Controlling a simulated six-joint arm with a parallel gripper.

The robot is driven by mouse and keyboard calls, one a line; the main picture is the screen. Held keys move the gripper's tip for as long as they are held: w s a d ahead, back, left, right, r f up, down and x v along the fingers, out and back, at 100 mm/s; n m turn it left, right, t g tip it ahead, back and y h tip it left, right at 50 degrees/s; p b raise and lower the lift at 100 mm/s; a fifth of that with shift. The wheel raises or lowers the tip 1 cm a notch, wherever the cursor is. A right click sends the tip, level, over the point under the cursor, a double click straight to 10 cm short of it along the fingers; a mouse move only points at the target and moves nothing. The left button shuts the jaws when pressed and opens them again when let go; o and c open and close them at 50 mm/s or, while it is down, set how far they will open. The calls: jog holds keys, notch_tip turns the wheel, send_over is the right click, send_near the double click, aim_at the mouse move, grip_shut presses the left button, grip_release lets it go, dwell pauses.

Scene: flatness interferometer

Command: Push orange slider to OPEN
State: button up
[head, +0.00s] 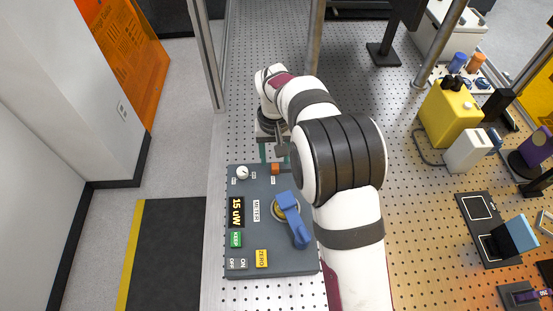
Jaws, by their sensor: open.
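The orange slider (276,169) is a small orange block at the top edge of the grey control panel (268,265), right of a white round knob. Small white labels sit near it, too small to read. My gripper (282,150) is just beyond the slider in the picture, dark and partly hidden by my arm. It is open, and I see nothing held between its fingers. A gap to the slider seems to show, but I cannot tell whether they touch.
A metal post (315,40) stands behind. A yellow box (450,113) stands at right.

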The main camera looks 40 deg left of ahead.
aim_at(275, 166)
jog(key=shift+f, duration=1.5)
grip_shut()
jog(key=shift+w, duration=0.1)
